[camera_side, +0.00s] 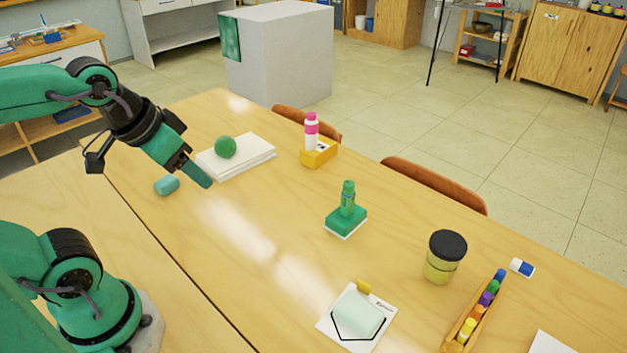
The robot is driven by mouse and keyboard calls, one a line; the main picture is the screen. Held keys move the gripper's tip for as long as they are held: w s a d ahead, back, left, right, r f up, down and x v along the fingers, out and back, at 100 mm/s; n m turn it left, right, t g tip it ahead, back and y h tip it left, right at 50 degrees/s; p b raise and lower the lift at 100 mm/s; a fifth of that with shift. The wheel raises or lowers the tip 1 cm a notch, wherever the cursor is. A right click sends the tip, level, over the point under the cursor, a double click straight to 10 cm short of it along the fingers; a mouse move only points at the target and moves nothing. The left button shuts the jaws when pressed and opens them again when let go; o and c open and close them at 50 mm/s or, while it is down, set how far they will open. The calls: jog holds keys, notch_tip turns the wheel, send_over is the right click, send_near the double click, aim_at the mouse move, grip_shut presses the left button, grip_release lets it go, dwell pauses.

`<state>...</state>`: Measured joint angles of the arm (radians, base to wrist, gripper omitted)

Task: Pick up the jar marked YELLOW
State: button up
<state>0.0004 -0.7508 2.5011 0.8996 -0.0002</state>
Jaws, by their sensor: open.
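A jar (440,268) with a black lid and pale yellow contents stands upright on the table at the right. I cannot read any marking on it. My gripper (200,178) is at the left, above the table near a white stack and far from the jar. It is open, pointing down and to the right, with nothing seen between its fingers. One finger largely hides the other.
A green bottle on a green block (346,222) stands between my gripper and the jar. A wooden tray of coloured pieces (455,340) lies right of the jar. Also here are a green ball (225,147), a pink-topped bottle (311,133) and a teal cylinder (167,185).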

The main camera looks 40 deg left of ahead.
dwell(0.3)
jog(key=o, duration=0.8)
jog(key=shift+o, duration=0.2)
jog(key=shift+w+r, duration=0.1)
